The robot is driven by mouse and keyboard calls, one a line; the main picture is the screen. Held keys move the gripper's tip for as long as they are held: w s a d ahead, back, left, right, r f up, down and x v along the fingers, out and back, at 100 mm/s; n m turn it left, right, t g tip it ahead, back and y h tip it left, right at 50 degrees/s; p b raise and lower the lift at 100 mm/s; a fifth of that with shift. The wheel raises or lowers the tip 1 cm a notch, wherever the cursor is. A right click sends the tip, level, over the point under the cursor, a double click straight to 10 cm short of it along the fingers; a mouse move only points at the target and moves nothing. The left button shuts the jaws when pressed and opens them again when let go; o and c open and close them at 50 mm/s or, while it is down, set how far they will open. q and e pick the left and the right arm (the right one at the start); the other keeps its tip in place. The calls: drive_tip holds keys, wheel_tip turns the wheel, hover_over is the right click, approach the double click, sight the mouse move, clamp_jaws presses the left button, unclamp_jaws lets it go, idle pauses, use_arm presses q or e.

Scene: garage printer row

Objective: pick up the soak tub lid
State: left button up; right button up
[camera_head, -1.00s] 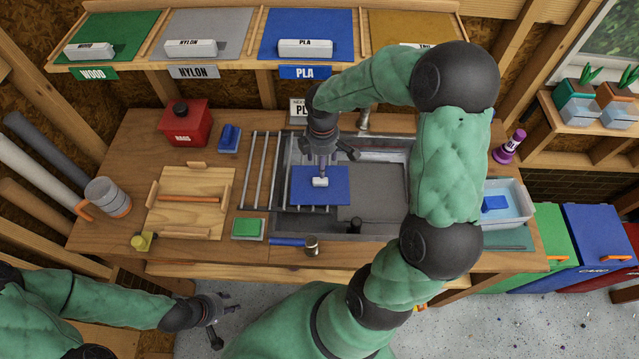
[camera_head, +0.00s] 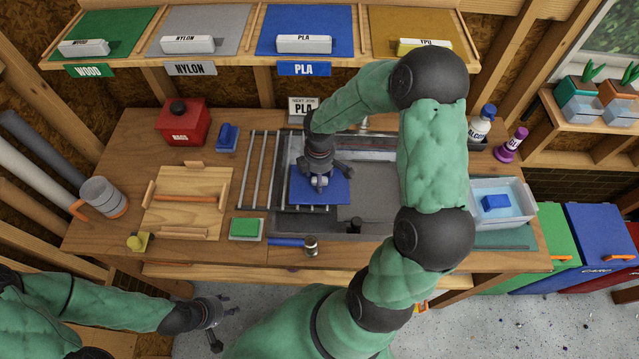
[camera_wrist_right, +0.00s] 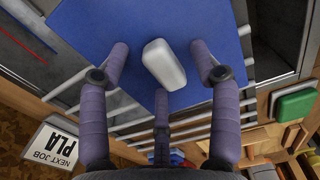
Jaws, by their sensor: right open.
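A flat blue panel (camera_head: 336,190) with a white rounded block (camera_wrist_right: 164,65) on it lies on the bars at the sink's left; it looks like a lid with a handle, but I cannot be sure it is the soak tub lid. It also fills the upper middle of the right wrist view (camera_wrist_right: 115,35). My right gripper (camera_head: 319,184) is open above it, and the white block shows between its spread fingers. I see no grip on it. My left gripper (camera_head: 228,318) is open and empty, low at the left, off the bench front.
A clear water tub (camera_head: 528,214) with a blue block stands at the bench's right, with a flat teal sheet (camera_head: 510,238) before it. Bottles (camera_head: 480,125) stand behind. A red box (camera_head: 182,122), wooden board (camera_head: 190,212) and green pad (camera_head: 245,229) are left of the sink (camera_head: 375,225).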

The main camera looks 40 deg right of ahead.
drive_tip(key=c, duration=1.3)
drive_tip(key=shift+o, duration=0.2)
drive_tip(key=shift+r, duration=0.2)
